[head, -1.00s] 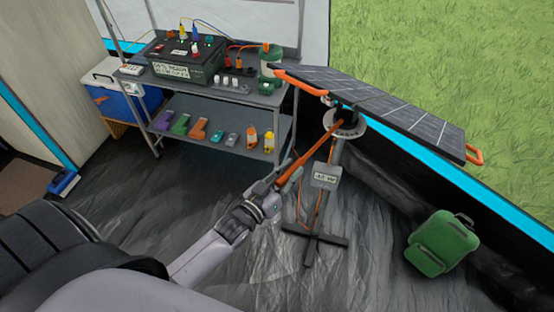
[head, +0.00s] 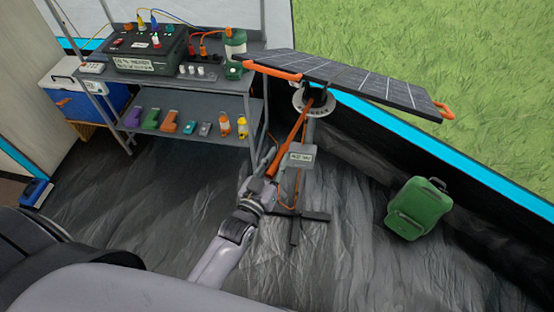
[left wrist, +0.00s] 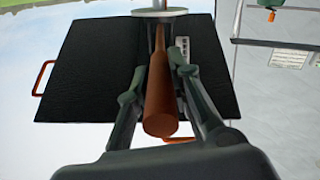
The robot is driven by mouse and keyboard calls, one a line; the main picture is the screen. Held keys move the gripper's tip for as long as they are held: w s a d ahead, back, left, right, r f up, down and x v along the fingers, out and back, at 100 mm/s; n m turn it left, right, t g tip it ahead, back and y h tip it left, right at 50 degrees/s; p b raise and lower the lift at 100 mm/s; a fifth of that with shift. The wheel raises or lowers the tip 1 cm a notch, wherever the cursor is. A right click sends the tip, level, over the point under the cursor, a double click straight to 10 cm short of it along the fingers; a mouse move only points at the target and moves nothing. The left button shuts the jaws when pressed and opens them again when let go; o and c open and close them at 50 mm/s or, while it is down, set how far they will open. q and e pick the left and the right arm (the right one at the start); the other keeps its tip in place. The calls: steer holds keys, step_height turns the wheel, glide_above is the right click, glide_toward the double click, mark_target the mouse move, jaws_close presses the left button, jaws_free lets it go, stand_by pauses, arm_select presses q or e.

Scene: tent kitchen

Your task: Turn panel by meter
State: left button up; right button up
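The solar panel (head: 345,76) is tilted on top of a stand, with orange grips at its ends. A round collar (head: 317,108) sits beneath it. A long orange-brown handle (head: 292,139) slopes from the collar down and left. A grey meter box (head: 301,155) hangs on the post; its display is too small to read. My left gripper (head: 267,164) is at the handle's lower end. In the left wrist view, the fingers (left wrist: 157,78) lie on both sides of the handle (left wrist: 160,105) and appear shut on it. The panel's dark back (left wrist: 85,65) shows beyond. My right gripper is not in view.
A metal shelf (head: 193,99) at the left holds a power box (head: 150,50), jars and small coloured items. A blue cooler (head: 88,102) stands beside it. A green backpack (head: 418,208) lies right of the stand's crossed feet (head: 296,216). Dark floor between is clear.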

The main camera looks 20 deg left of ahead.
arm_select(q)
steer(key=o, duration=0.4)
steer(key=shift+r, duration=0.1)
steer(key=shift+o, duration=0.2)
steer(key=shift+s, duration=0.1)
steer(key=s, duration=0.8)
steer(key=s+a, duration=0.1)
steer(key=s, duration=0.2)
steer(key=shift+s, duration=0.4)
steer(key=s+f+m+g+b, duration=0.1)
steer(key=s+f+g, duration=0.2)
steer(key=f, duration=0.7)
steer(key=s+f+g+b, duration=0.1)
steer(key=s+f+g, duration=0.2)
steer(key=f, duration=0.8)
steer(key=s+f+m+g+b, duration=0.1)
steer(key=s+f+g, duration=0.15)
steer(key=f, duration=0.75)
steer(key=s+a+f+g+b, duration=0.1)
steer(key=s+a+f+g, duration=0.2)
steer(key=s+f, duration=0.6)
steer(key=s+a+f+m+g+y+b, duration=0.1)
steer(key=s+a+f+g, duration=0.2)
steer(key=s+f, duration=0.6)
steer(key=s+g, duration=0.2)
steer(key=s, duration=0.2)
steer(key=shift+a+f+m+y, duration=0.15)
steer(key=shift+f+m+y, duration=0.1)
steer(key=shift+m+y, duration=0.05)
